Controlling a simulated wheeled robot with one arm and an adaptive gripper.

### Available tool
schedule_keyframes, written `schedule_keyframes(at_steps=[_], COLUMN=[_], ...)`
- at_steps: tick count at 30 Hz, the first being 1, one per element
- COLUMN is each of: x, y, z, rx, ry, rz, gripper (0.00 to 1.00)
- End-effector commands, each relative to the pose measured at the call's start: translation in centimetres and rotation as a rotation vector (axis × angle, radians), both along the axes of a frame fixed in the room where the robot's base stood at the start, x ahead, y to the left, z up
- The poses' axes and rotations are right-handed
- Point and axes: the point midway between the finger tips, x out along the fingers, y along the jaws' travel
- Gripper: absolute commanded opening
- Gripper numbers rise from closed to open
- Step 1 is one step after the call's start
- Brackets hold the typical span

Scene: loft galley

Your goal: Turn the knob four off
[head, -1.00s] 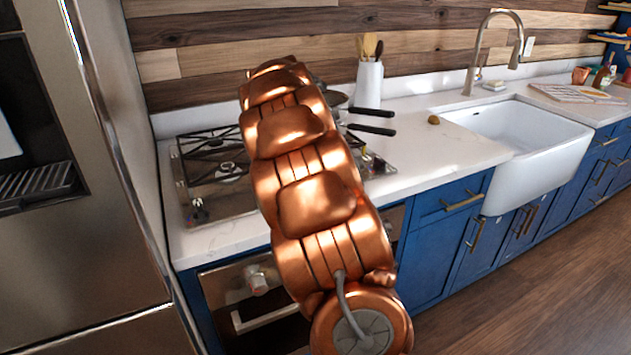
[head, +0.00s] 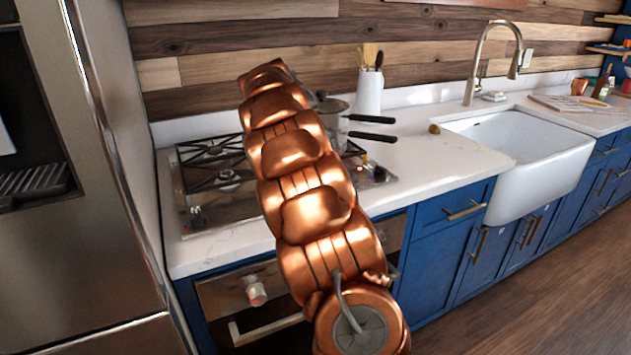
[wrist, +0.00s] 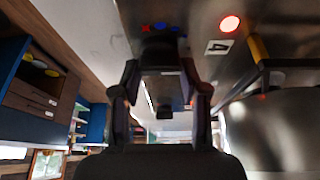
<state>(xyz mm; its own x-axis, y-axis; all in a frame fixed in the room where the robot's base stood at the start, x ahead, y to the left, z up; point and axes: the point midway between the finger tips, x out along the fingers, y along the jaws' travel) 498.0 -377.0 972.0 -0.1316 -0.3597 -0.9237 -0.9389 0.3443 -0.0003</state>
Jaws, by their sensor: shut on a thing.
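Knob four (wrist: 160,46) shows in the wrist view as a dark shape at the top middle, beside a label reading 4 (wrist: 220,47). A red light (wrist: 230,24) glows above the label. My gripper (wrist: 161,74) reaches to it with one finger on each side and is shut on it. The fingers hide much of the knob, and its angle is hard to read. In the head view my copper arm covers the gripper and this knob. The stovetop (head: 203,212) shows beside my arm.
Another knob (head: 256,291) sits on the oven front, above a bar handle (head: 262,330). Pans with dark handles (head: 371,119) stand at the back of the stove. A steel fridge (head: 100,260) is close on the left, and a white sink (head: 535,165) is on the right.

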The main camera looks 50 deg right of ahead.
Motion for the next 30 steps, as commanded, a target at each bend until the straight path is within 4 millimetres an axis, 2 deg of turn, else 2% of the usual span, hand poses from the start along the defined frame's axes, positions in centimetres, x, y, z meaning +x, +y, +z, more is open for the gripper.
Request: schedule_keyframes(at_steps=[6,7,13,24,30], x=[-0.1,-0.1,0.0,0.0,0.4], y=[0.0,0.0,0.0,0.1,0.7], z=[0.0,0.0,0.0,0.2,2.0], rx=[0.000,0.000,0.000,0.000,-0.001], ry=[0.001,0.001,0.001,0.000,-0.004], rz=[-0.003,-0.003,0.000,0.001,0.003], gripper=[0.09,0.47,0.68,0.69,0.69])
